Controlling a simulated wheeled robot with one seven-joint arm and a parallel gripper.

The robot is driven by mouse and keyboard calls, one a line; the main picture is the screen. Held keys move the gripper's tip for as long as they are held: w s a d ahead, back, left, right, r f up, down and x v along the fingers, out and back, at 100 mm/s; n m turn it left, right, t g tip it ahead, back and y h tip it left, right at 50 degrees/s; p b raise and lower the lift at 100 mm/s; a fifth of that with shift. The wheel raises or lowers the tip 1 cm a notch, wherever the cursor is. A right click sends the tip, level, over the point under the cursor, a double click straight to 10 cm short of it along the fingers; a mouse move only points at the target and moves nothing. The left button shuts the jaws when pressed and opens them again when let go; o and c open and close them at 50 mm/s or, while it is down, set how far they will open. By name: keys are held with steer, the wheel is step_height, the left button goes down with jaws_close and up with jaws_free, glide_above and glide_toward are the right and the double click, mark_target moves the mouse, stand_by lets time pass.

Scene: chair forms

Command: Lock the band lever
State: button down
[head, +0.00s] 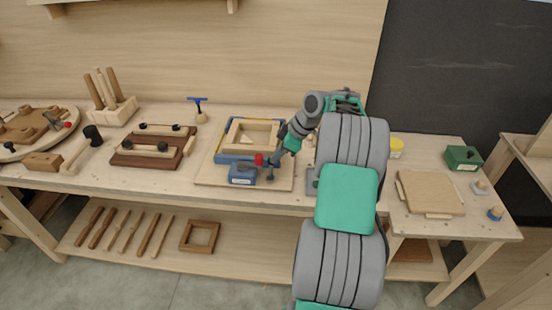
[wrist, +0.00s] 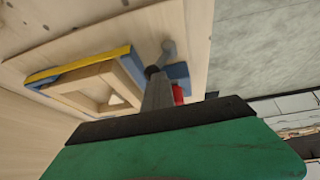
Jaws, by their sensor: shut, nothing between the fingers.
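A wooden frame (head: 254,133) sits on a light board (head: 212,172), with a blue and yellow band (head: 222,136) around it. A blue block (head: 242,174) with a pale label stands at its near side. A red knob (head: 259,159) shows just above the block. My gripper (head: 271,174) is shut and empty, pointing down beside the block's right end. In the wrist view the frame (wrist: 85,92), band (wrist: 85,66) and a bit of red (wrist: 178,93) show beyond my gripper (wrist: 160,70). The lever's arm is largely hidden, and I cannot tell whether my gripper touches it.
A wooden panel (head: 430,192) and a green box (head: 463,157) are on the right. The bench's front edge is close to the board.

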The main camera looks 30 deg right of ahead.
steer(key=shift+w+d+f, duration=0.1)
steer(key=shift+w+d, duration=0.1)
stand_by(0.4)
steer(key=w+p+v, duration=0.1)
steer(key=p+v, duration=0.1)
steer(key=v, duration=1)
steer(key=shift+d+p, duration=0.25)
steer(key=shift+p, duration=0.05)
